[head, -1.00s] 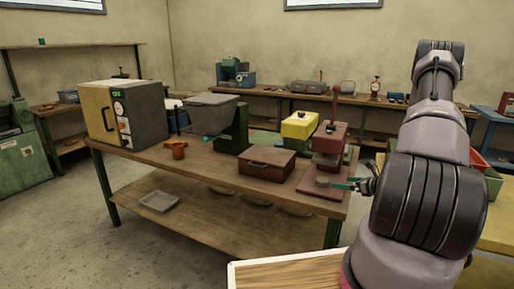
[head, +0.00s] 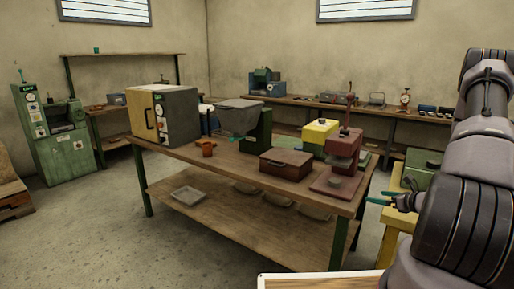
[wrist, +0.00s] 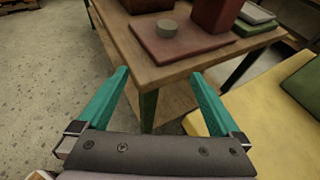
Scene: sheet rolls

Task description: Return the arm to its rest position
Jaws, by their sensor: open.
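My arm rises along the right side of the head view. My gripper (head: 381,198) shows partly beside it, near the right end of the wooden workbench (head: 225,163). In the wrist view my gripper (wrist: 160,92) has its two teal fingers spread wide apart with nothing between them. The fingers point toward the bench corner and are apart from it. A red press (head: 344,160) stands on that end of the bench, and its base plate with a grey disc also shows in the wrist view (wrist: 190,45).
A brown case (head: 286,164), a yellow-topped device (head: 319,135) and an oven-like box (head: 165,115) stand on the bench. A yellow surface (head: 392,243) lies right of it. A wood-topped board (head: 320,281) is at the front.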

